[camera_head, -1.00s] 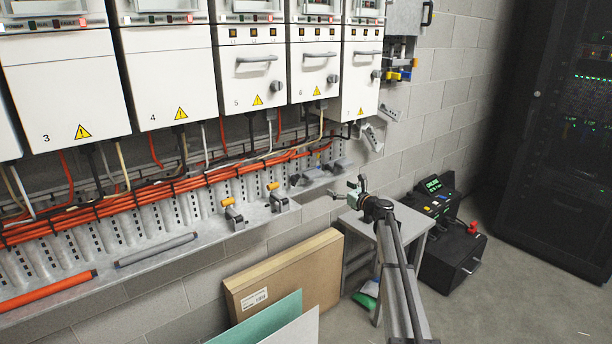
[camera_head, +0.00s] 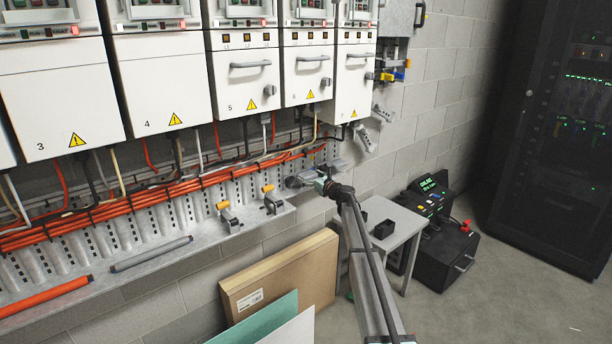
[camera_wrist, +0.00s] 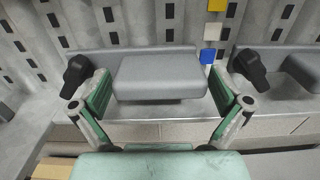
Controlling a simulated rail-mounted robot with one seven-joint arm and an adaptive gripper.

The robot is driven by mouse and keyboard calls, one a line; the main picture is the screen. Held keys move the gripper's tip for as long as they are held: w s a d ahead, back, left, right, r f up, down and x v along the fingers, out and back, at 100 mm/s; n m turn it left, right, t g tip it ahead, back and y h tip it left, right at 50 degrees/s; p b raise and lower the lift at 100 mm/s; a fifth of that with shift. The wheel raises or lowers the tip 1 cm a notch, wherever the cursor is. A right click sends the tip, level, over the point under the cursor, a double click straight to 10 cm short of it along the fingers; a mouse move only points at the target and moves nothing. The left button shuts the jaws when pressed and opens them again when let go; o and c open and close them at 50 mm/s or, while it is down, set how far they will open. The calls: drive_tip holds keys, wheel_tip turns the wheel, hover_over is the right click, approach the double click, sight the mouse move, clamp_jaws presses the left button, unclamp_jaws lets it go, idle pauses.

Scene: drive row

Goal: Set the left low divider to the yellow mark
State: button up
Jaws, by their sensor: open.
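In the wrist view, the left low divider is a grey block (camera_wrist: 160,78) with a black knob (camera_wrist: 77,70) at its left. My gripper (camera_wrist: 158,92) is open, with one green-padded finger on each side of the block; I cannot tell whether either touches it. The yellow mark (camera_wrist: 216,5) is on the slotted panel above and right of the block, at the top edge. In the head view, my gripper (camera_head: 322,184) is at the ledge, at the left divider (camera_head: 298,181), and partly hides it.
A second grey divider (camera_wrist: 305,65) with a black knob (camera_wrist: 250,68) is close on the right. White (camera_wrist: 211,31) and blue (camera_wrist: 207,56) marks sit below the yellow one. A small table (camera_head: 410,222) and a cardboard box (camera_head: 280,275) stand below the ledge.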

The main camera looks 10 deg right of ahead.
sight(302, 160)
drive_tip(key=shift+x, duration=1.1)
drive_tip(key=c, duration=1.4)
wheel_tip(302, 160, up, 7)
drive_tip(key=shift+f+p, duration=0.25)
drive_tip(key=shift+p, duration=0.95)
drive_tip(key=shift+w+r, duration=0.1)
drive_tip(key=shift+r, duration=0.05)
drive_tip(key=o, duration=1.2)
drive_tip(key=shift+o, duration=1)
drive_tip(key=shift+a, duration=0.1)
